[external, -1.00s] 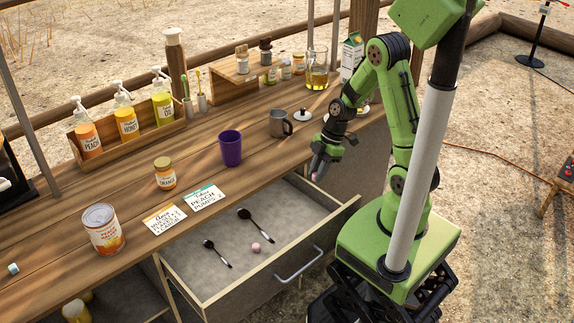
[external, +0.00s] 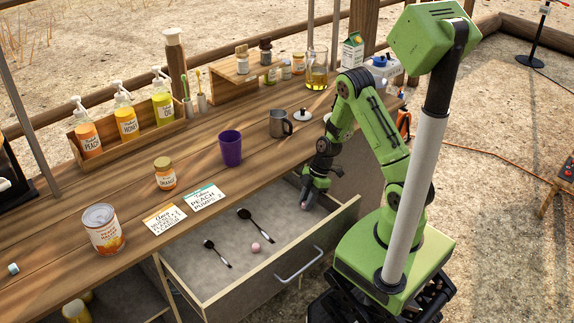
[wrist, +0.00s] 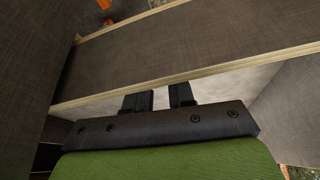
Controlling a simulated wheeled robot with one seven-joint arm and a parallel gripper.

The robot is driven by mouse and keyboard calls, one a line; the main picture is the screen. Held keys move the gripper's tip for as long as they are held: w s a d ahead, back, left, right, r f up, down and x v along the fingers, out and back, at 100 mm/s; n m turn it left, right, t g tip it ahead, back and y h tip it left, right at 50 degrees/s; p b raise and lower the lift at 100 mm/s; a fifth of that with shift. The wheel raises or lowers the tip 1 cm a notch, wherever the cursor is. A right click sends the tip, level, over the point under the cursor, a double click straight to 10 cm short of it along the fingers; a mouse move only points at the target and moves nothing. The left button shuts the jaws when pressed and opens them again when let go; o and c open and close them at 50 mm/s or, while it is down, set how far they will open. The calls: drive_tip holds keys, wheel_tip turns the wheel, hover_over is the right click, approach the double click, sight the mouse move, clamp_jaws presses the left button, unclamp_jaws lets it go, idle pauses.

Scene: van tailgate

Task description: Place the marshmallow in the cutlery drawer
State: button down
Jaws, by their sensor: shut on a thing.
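The cutlery drawer (external: 335,232) is pulled open under the counter. Two dark spoons (external: 243,213) and a small pale pink round piece, which looks like a marshmallow (external: 255,247), lie on its floor. My gripper (external: 306,200) is over the far right part of the drawer, pointing down, shut on a small pink marshmallow (external: 304,205). It appears at or below rim height; whether the piece touches the floor I cannot tell.
The counter (external: 110,260) above holds a purple cup (external: 230,149), a metal mug (external: 280,123), an orange jar (external: 165,173), a can (external: 102,229) and two cards (external: 203,197). The drawer's walls stand close around my gripper. The drawer's middle floor is mostly free.

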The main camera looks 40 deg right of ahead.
drive_tip(key=c, duration=1)
unclamp_jaws()
drive_tip(key=shift+o, duration=0.2)
drive_tip(key=shift+r, duration=0.2)
drive_tip(key=p+v, duration=0.3)
drive_tip(key=v, duration=0.9)
drive_tip(key=s+r+m+t+h, duration=0.4)
drive_tip(key=s+r+m, duration=1.2)
drive_tip(key=r, duration=0.4)
drive_tip(key=shift+s+r+t, duration=0.2)
drive_tip(key=shift+r+t, duration=0.2)
